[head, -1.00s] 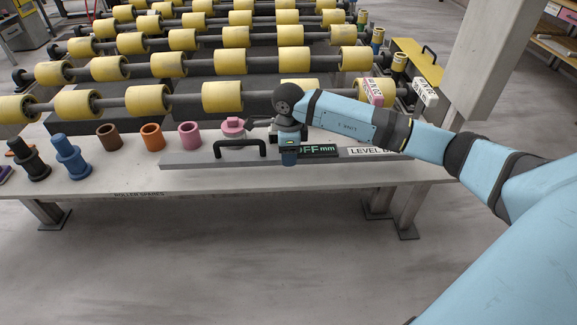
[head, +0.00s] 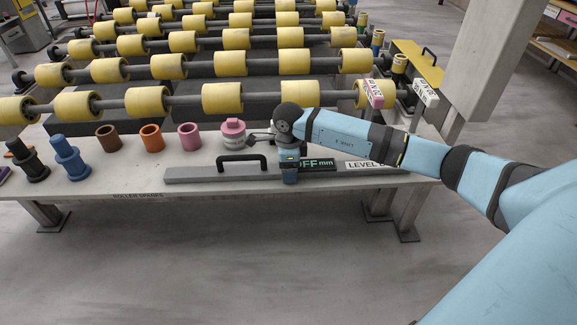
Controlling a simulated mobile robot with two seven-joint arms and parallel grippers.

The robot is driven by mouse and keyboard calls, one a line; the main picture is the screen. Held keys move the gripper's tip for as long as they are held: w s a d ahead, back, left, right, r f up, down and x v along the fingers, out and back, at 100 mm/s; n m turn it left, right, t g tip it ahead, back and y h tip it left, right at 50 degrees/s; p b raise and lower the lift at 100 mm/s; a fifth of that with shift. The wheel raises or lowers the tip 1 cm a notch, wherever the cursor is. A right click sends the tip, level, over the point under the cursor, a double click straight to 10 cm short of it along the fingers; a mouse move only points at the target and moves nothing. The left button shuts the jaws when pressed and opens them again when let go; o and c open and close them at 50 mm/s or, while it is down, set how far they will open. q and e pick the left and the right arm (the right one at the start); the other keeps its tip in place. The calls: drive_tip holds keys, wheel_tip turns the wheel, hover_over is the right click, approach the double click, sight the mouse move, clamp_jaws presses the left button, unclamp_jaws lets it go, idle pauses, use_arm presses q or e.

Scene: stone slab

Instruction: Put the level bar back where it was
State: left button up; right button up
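The level bar (head: 210,174) is a long grey bar with a black handle (head: 242,162), a dark display reading "OFF mm" and a white label. It lies level along the front strip of the bench (head: 90,185); I cannot tell whether it touches the top. My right arm comes in from the right and its wrist end, with the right gripper (head: 290,173), is at the bar just right of the handle. The fingers' grip is hidden by the wrist, but the bar moves with the arm. The label's right end is covered by the arm. My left gripper is not in view.
A pink flanged cup (head: 233,135) stands just behind the bar, left of my wrist. Pink (head: 189,136), orange (head: 152,138) and brown (head: 108,137) rings and a blue spool (head: 70,158) stand to the left. Yellow rollers (head: 222,98) run behind; a pillar (head: 490,60) stands right.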

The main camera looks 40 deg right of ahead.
wheel_tip(320, 180, up, 12)
drive_tip(key=f+p, duration=0.1)
drive_tip(key=p, duration=0.1)
drive_tip(key=s+a+f+y, duration=0.1)
drive_tip(key=s+a+y, duration=0.2)
drive_tip(key=a, duration=0.3)
drive_tip(key=s+a+f+g+y, duration=0.1)
drive_tip(key=s+a+f+y, duration=0.15)
drive_tip(key=a, duration=0.35)
drive_tip(key=s+a+f+y, duration=0.1)
drive_tip(key=s+a+y, duration=0.1)
drive_tip(key=a+y, duration=0.3)
drive_tip(key=s+a+r+m+t+y, duration=0.2)
drive_tip(key=s+a+r+m+y, duration=0.15)
drive_tip(key=a+m, duration=0.2)
drive_tip(key=s+a+r+m+t+y, duration=0.2)
drive_tip(key=a+m+t+y, duration=0.15)
drive_tip(key=a+y, duration=0.2)
drive_tip(key=s+d+f+m+t+h, duration=0.3)
drive_tip(key=s+f+m+h, duration=0.3)
drive_tip(key=m, duration=1.2)
drive_tip(key=s+d+f+m+t+h, duration=0.3)
drive_tip(key=s+d+f+m+h, duration=0.3)
drive_tip(key=m, duration=1.1)
wheel_tip(320, 180, down, 5)
drive_tip(key=h, duration=0.4)
drive_tip(key=shift+s+d+f+m+t, duration=0.15)
drive_tip(key=shift+s+d+m+t, duration=0.05)
drive_tip(key=shift+s+m+t, duration=0.2)
